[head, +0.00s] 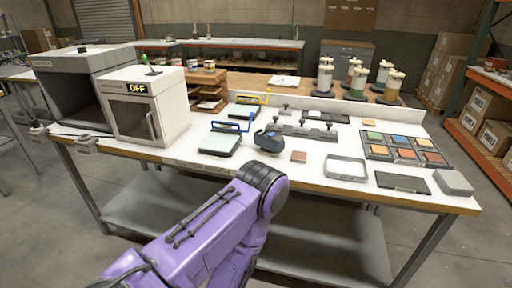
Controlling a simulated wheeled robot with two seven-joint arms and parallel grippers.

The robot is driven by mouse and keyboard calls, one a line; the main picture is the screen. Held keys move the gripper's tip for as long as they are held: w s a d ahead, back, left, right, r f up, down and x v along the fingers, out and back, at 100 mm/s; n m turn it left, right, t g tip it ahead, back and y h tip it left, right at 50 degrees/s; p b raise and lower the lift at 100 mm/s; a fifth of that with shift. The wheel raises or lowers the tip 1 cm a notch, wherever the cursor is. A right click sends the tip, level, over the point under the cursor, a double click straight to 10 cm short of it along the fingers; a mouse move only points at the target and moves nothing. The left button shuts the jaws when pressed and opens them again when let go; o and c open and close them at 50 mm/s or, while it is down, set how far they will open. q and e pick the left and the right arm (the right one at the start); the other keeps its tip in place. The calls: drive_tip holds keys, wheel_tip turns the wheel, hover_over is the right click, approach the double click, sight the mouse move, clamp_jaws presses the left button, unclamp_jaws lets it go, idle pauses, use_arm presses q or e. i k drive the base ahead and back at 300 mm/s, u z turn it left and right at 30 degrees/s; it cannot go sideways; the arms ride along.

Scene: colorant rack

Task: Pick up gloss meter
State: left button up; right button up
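A small grey box-shaped device (455,183) sits on the right front corner of the white table; it looks like a gloss meter, but its label is too small to read. A rounded dark blue-grey handheld device (268,141) stands near the table's front middle, and I cannot tell from its shape alone whether it is the meter instead. My purple arm comes in from the lower left, its dark joint in front of the table edge.
A black panel (403,182) and a metal-rimmed tray (346,168) lie left of the grey box. A colour-chip rack (381,157) is behind them. A white cabinet marked OFF (175,110) stands on the left. The front right table edge (400,200) is mostly clear.

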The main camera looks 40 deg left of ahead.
sight(276, 144)
drive_tip(key=u, duration=0.9)
drive_tip(key=i, duration=0.2)
